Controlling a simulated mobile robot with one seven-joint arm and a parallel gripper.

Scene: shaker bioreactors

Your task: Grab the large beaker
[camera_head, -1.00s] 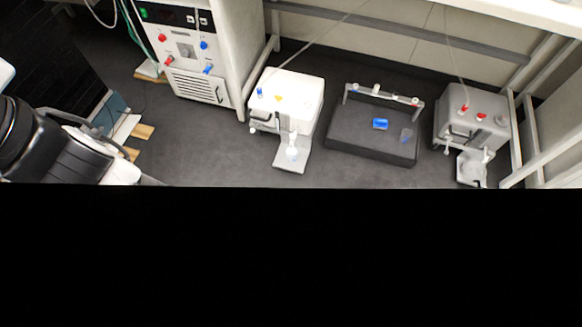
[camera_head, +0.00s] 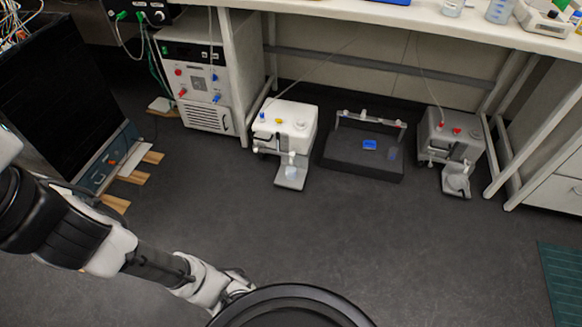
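A bluish clear beaker (camera_head: 500,10) stands on the bench top at the upper right, cut by the top edge of the view. It looks larger than a small clear vessel (camera_head: 452,7) to its left. My gripper (camera_head: 240,285) is low in the view, over the floor and far from the bench. It is small, and I cannot tell whether its fingers are open or shut. A dark round part of my own body lies close beside it.
The white bench (camera_head: 400,25) has a balance-like device (camera_head: 543,18) right of the beaker. Below stand a white machine (camera_head: 284,127), a dark tray unit (camera_head: 362,160) and a grey machine (camera_head: 450,137). A black cabinet (camera_head: 55,95) is at left. The middle floor is clear.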

